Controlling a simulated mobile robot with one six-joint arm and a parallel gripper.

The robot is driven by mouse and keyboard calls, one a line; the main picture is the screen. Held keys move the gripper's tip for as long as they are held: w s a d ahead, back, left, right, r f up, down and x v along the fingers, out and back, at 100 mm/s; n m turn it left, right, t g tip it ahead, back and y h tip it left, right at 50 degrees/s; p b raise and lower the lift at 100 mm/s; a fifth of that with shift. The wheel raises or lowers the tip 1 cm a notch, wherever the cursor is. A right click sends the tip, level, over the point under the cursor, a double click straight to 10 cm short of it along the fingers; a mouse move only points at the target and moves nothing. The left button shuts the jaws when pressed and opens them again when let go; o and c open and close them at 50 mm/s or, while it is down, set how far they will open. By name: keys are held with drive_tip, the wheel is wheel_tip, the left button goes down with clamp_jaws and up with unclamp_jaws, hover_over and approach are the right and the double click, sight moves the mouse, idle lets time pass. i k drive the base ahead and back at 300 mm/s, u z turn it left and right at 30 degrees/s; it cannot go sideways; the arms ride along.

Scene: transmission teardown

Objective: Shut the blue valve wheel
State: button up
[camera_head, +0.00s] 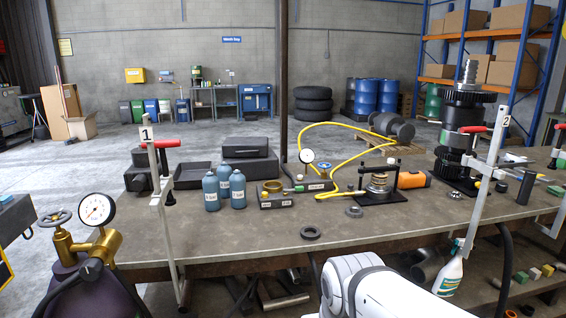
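A grey-blue valve wheel (54,219) with spokes sits on a brass valve (75,246) at the lower left. The brass valve is on top of a dark purple cylinder (95,290), beside a round white-faced pressure gauge (97,209). I cannot tell how far either wheel is turned. My gripper is out of view. Only a white link of my arm shows at the bottom centre, apart from both wheels.
The workbench (225,238) spans the middle, with blue-grey bottles (211,192), a spring fixture (378,188) and a tall gear stack (460,130). Clamp posts 1 (160,200) and 2 (486,180) stand at its front edge. A yellow hose (345,128) loops behind.

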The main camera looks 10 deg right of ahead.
sight(324, 165)
drive_tip(key=i, duration=1.2)
drive_tip(key=z, duration=0.05)
